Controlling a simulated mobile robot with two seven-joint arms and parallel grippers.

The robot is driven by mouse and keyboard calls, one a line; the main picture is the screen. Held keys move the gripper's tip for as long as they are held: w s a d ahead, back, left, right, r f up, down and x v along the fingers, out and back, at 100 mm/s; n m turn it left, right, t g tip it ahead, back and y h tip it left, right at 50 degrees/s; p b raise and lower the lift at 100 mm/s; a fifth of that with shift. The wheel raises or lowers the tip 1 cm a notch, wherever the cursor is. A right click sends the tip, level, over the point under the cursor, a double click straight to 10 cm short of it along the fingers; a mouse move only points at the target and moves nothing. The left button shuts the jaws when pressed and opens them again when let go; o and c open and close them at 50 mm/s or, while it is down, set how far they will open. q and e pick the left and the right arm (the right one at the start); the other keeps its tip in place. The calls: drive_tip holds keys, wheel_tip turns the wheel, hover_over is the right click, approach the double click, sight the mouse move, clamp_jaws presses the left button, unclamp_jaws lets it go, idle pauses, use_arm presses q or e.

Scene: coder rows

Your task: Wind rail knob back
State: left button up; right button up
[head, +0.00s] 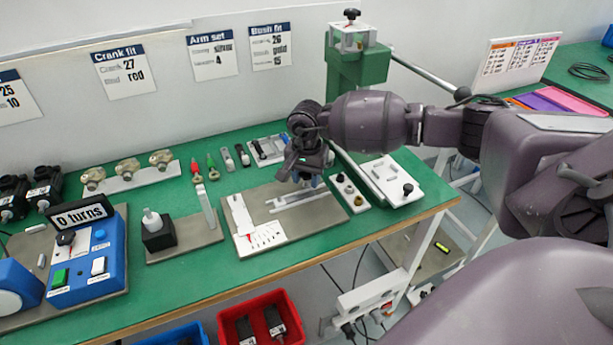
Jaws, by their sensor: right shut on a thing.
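A grey baseplate (330,212) lies on the green bench, with a metal rail (298,200) along its right part and a white scale plate (262,238) with dark marks at its left. My right gripper (304,178) reaches in from the right and points down at the back of the rail. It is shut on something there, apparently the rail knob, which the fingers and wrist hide. Small bits of blue show at the fingertips. My left gripper is out of view.
A white strip with several bushes (349,190) and a white tray with a black knob (383,182) stand close right of the gripper. A green post (358,68) rises behind. Left are a black block (158,232) and a blue box with a "0 turns" display (82,212).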

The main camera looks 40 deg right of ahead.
drive_tip(key=m, duration=0.3)
drive_tip(key=shift+r+m+p, duration=0.1)
drive_tip(key=shift+m+p, duration=0.25)
drive_tip(key=shift+m, duration=0.05)
drive_tip(key=m+p, duration=0.1)
drive_tip(key=m, duration=0.4)
drive_tip(key=shift+w+m, duration=0.1)
drive_tip(key=shift+m, duration=0.2)
drive_tip(key=shift+m+p, duration=0.4)
drive_tip(key=shift+m, duration=0.3)
drive_tip(key=shift+m+p, duration=0.3)
drive_tip(key=shift+m, duration=1.2)
